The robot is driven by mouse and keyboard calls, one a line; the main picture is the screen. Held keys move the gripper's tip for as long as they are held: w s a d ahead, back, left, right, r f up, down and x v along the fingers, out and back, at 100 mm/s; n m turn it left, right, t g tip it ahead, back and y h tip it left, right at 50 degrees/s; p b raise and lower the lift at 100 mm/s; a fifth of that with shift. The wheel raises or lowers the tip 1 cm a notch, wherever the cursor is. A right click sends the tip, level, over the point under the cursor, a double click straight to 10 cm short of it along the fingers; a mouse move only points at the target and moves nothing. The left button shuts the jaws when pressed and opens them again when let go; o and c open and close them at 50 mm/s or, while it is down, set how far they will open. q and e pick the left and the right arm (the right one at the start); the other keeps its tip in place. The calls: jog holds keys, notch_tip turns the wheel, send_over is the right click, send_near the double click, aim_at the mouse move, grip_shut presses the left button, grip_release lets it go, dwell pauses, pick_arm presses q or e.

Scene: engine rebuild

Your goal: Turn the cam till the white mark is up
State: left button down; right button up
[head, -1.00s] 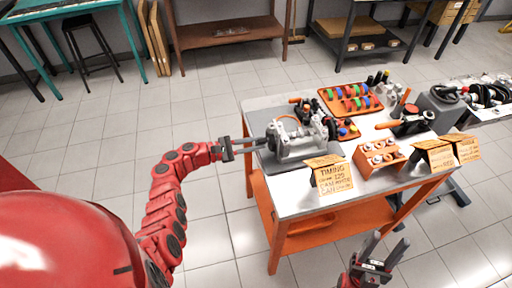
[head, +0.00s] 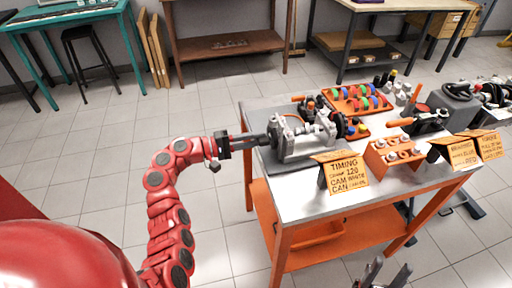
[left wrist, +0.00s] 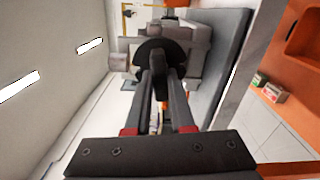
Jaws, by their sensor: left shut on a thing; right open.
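The grey engine block (head: 300,138) stands at the left end of the metal-topped bench. My left gripper (head: 267,139) reaches its left end from the side. In the left wrist view its fingers (left wrist: 162,78) are shut on a dark round part with a notched lower edge (left wrist: 161,50), which looks like the cam's end, in front of the grey block. I cannot make out a white mark on it in either view. My right gripper (head: 386,274) is open and empty at the bottom edge, in front of the bench.
A yellow timing sign (head: 346,173) stands at the bench's front left, close to the engine. Floor left of the bench is clear.

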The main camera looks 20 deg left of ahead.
pick_arm(q)
jog(key=shift+m+b, duration=0.8)
jog(key=shift+b, duration=0.15)
jog(key=c, duration=0.8)
grip_release()
jog(key=b+v, duration=0.1)
jog(key=v, duration=1.6)
jog(key=shift+s+a, duration=0.15)
jog(key=shift+s, duration=0.05)
jog(key=shift+w, duration=0.1)
